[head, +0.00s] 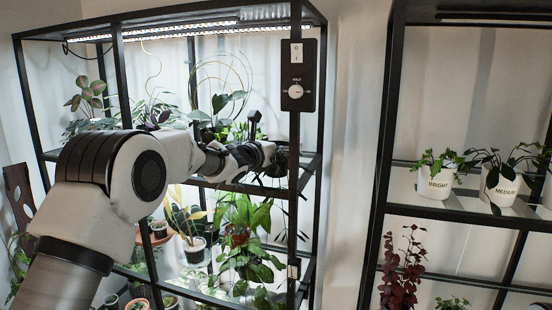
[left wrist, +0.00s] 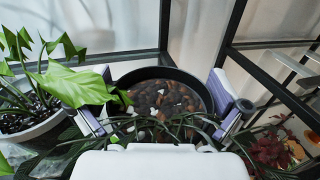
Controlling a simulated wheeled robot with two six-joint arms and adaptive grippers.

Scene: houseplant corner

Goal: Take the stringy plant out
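In the left wrist view a round dark pot (left wrist: 160,74) holds brown bark with white bits. Thin, stringy dark-green leaves (left wrist: 178,130) arch over its near side. My left gripper (left wrist: 160,98) has its fingers spread, one on each side of this pot; I cannot tell whether they touch it. In the head view my left gripper (head: 262,150) reaches into the right end of the left rack's upper shelf. It largely hides the pot there. My right gripper is in neither view.
The left rack (head: 310,165) has a black post and a control box (head: 297,75) close to my gripper. A broad-leaved plant (left wrist: 75,85) crowds the pot's left side. Pots labelled BRIGHT (head: 435,183) and MEDIUM (head: 503,188) stand on the right rack (head: 460,213).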

